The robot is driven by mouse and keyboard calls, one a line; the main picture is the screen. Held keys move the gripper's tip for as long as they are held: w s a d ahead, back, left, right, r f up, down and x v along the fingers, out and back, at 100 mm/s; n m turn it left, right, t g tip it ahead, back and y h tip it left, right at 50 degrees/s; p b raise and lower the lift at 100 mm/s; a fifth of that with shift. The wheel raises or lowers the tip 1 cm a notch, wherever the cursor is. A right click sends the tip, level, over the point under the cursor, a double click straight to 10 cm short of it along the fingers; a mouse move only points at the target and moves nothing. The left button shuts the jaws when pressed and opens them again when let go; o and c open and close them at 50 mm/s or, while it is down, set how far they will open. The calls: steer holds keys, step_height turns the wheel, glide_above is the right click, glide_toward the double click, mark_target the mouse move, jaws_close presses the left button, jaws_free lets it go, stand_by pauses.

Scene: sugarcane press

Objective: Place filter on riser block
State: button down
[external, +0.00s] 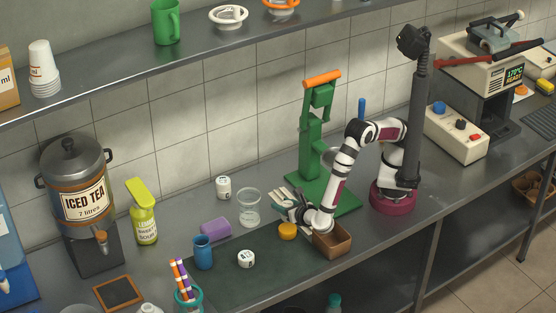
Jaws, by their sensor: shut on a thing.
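My gripper (291,211) is low over the counter, left of the brown box and in front of the green press. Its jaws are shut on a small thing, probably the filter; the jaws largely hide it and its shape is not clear. A purple block (215,228), which looks like the riser block, lies on the counter to the left of my gripper, apart from it. Its visible top looks bare.
A clear beaker (249,208) stands between the block and my gripper. A blue cup (203,252), a white jar (246,259), an orange-yellow round piece (288,231) and a brown box (331,241) stand nearby. The green press (312,150) rises behind.

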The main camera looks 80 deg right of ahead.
steer(key=shift+f, duration=1.85)
steer(key=shift+f, duration=0.1)
steer(key=shift+c, duration=2)
jaws_free()
steer(key=v, duration=1.2)
